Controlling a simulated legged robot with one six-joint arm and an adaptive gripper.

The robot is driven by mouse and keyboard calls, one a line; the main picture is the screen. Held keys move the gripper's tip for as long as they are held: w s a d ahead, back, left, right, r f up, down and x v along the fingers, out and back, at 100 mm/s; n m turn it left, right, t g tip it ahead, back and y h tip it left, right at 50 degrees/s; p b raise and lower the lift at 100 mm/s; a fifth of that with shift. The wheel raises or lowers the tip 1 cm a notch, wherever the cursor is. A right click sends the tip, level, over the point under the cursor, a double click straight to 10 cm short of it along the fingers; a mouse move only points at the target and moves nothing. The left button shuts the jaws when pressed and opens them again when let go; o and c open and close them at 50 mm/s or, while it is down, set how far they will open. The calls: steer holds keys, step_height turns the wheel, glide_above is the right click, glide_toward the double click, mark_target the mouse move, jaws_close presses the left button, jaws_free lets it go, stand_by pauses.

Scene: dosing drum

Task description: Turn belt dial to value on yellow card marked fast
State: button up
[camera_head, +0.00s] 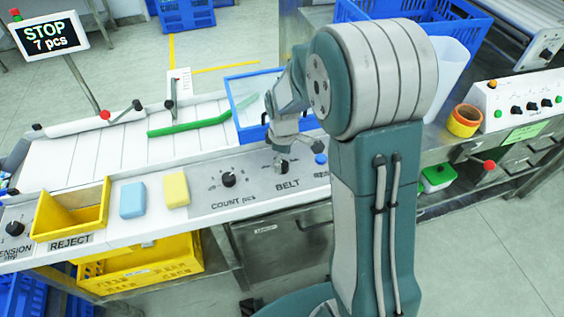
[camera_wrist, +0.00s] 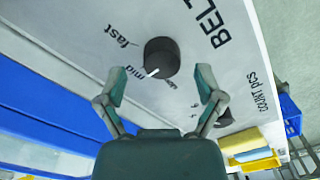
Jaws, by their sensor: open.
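The belt dial (camera_wrist: 161,57) is a dark round knob with a white pointer line, on a pale panel lettered BELT. In the wrist view its pointer aims down-left, near the word "mid"; "fast" is printed to the upper left, and a third label is partly hidden by the knob. My gripper (camera_wrist: 161,83) is open, its two fingers apart on either side below the dial, which is not gripped. In the head view my gripper (camera_head: 283,160) is over the BELT panel and hides most of the dial. I cannot make out a yellow card marked fast.
The COUNT pcs knob (camera_head: 228,179) is left of BELT. A blue block (camera_head: 132,200) and a yellow block (camera_head: 176,190) lie near the yellow REJECT bin (camera_head: 48,220). A blue crate (camera_head: 240,85) stands behind my gripper. A sign (camera_head: 48,37) reads STOP 7 pcs.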

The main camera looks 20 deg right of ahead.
steer(key=shift+d+f, duration=0.1)
steer(key=shift+f, duration=0.8)
steer(key=shift+a, duration=0.3)
steer(key=c, duration=1.1)
steer(key=shift+d, duration=0.1)
steer(key=shift+c, duration=0.2)
steer(key=shift+s, duration=0.1)
steer(key=m, duration=0.5)
steer(key=shift+f+m, duration=0.1)
steer(key=shift+m, duration=0.3)
steer(key=m, duration=0.5)
steer(key=shift+s+m, duration=0.1)
steer(key=shift+m, duration=0.6)
